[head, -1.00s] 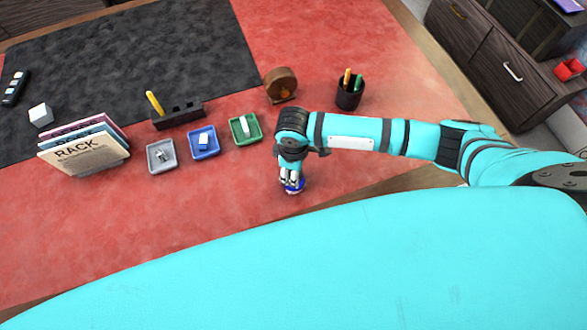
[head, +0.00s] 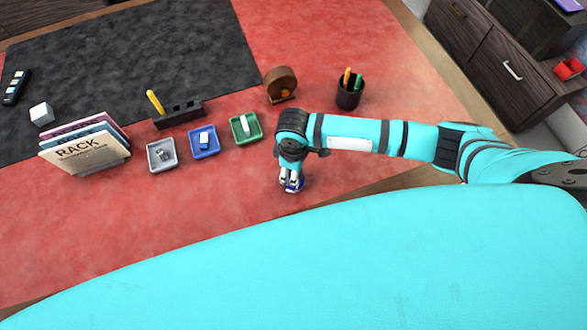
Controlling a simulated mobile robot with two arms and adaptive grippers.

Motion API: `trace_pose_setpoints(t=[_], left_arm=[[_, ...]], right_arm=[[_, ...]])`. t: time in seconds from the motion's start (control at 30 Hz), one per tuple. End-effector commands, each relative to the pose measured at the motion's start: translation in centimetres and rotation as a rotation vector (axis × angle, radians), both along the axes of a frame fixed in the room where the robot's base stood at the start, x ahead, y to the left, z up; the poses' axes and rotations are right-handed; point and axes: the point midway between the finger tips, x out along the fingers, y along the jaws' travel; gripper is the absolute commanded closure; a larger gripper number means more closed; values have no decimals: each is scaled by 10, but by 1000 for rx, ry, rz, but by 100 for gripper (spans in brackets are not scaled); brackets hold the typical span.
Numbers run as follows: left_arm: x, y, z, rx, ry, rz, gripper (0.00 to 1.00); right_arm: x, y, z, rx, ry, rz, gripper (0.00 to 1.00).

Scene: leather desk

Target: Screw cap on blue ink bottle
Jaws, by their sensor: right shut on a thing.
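The blue ink bottle (head: 291,189) stands on the red leather desk, just below my right gripper. My left gripper is out of view.
Grey (head: 162,166), blue (head: 217,151) and green (head: 257,134) trays with small items lie left of my right gripper. Beyond are a pen holder (head: 187,118), a round wooden object (head: 281,80) and a black pen cup (head: 348,101). A file rack (head: 95,166) stands left. The red desk front left is clear.

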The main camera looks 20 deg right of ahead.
Motion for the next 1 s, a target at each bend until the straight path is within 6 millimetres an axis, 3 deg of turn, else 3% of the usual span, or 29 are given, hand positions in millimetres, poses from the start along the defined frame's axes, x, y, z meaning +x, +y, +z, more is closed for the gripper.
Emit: trace_pose_setpoints(t=[0.43, 0.47, 0.67, 1.0], left_arm=[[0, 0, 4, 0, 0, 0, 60], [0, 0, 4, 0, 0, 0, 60], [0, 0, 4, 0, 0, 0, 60], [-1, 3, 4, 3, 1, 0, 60]], right_arm=[[0, 0, -2, 0, 0, 0, 72], [0, 0, -2, 0, 0, 0, 56], [0, 0, -2, 0, 0, 0, 30], [0, 0, 2, 1, -1, 0, 30]])
